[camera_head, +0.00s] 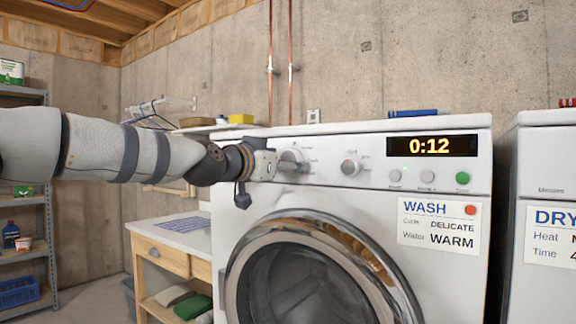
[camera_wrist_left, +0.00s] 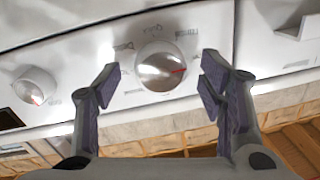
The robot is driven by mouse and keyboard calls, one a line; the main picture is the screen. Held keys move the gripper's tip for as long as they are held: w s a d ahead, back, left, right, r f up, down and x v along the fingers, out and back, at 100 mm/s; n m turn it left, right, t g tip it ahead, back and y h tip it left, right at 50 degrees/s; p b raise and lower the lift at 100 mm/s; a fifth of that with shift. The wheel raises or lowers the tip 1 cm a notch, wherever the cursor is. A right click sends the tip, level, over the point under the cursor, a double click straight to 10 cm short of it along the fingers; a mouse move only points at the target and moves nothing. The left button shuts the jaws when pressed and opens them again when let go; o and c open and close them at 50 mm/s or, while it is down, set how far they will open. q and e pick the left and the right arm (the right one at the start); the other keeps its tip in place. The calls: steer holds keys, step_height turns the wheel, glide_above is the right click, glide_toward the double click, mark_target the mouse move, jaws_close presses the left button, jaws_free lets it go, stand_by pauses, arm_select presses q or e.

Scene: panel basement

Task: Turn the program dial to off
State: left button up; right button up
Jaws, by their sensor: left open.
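The washing machine (camera_head: 340,210) faces me, with its control panel along the top. The program dial (camera_head: 292,155) is the large round knob at the panel's left, partly hidden by my left gripper (camera_head: 292,166). In the left wrist view the dial (camera_wrist_left: 159,67) is silvery, with a red pointer mark at its right side. My left gripper (camera_wrist_left: 160,86) is open there, one finger on each side of the dial, with visible gaps between. The small print around the dial is unreadable. My right gripper is not in view.
A smaller dial (camera_head: 350,165) sits to the right. Beyond it are a display reading 0:12 (camera_head: 432,146) and several buttons, one green (camera_head: 462,178). A dryer (camera_head: 545,200) stands at right. A wooden table (camera_head: 170,250) stands left of the washer.

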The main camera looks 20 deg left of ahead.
arm_select(q)
steer(key=shift+w+d+r, duration=0.2)
steer(key=shift+w, duration=0.25)
steer(key=c, duration=1.2)
steer(key=shift+o, duration=0.2)
